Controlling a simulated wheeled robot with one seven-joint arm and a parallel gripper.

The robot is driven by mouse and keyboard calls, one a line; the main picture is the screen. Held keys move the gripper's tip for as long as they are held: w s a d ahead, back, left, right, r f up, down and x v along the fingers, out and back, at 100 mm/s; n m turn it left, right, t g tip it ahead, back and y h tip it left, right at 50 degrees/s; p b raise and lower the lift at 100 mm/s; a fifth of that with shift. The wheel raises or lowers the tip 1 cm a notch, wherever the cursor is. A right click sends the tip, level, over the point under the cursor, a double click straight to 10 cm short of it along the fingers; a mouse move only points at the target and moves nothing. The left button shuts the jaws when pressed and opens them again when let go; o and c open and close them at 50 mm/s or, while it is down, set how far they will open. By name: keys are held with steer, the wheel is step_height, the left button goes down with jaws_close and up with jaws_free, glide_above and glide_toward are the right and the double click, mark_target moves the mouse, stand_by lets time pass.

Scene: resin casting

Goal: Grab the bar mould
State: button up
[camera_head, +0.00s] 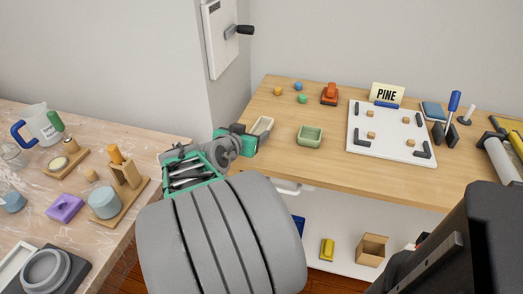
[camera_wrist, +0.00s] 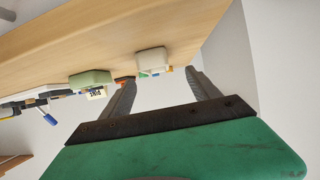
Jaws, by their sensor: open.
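A cream, long, open-topped mould (camera_head: 262,126), which looks like the bar mould, lies near the left front of the wooden bench. It also shows in the wrist view (camera_wrist: 152,60), ahead of the jaws and between the lines of the two fingers. My gripper (camera_head: 250,137) is just short of it, at the bench's left front edge; its open fingers (camera_wrist: 161,77) hold nothing. In the head view, the gripper hides part of the mould's near end. A squarer green mould (camera_head: 310,136) sits to its right, and also shows in the wrist view (camera_wrist: 90,77).
A white board (camera_head: 382,150) with dark corner pieces and small wooden blocks lies to the right. An orange tool (camera_head: 329,94) and small coloured pieces lie behind the moulds. A wall corner (camera_head: 226,100) stands close to the left. The left table (camera_head: 110,235) is crowded.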

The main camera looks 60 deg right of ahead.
mark_target(266, 124)
steer(key=shift+s+d+f, duration=0.15)
steer(key=shift+s+d, duration=0.1)
steer(key=shift+d, duration=0.35)
steer(key=shift+s+d+f, duration=0.1)
steer(key=shift+s+d, duration=0.15)
steer(key=shift+d, duration=0.3)
steer(key=x, duration=0.2)
steer(key=b+x, duration=0.1)
steer(key=x, duration=0.2)
steer(key=shift+w+f, duration=0.1)
steer(key=shift+f, duration=0.35)
steer(key=shift+w+d, duration=0.1)
steer(key=shift+d, duration=0.25)
steer(key=shift+c, duration=0.4)
steer(key=c, duration=1.4)
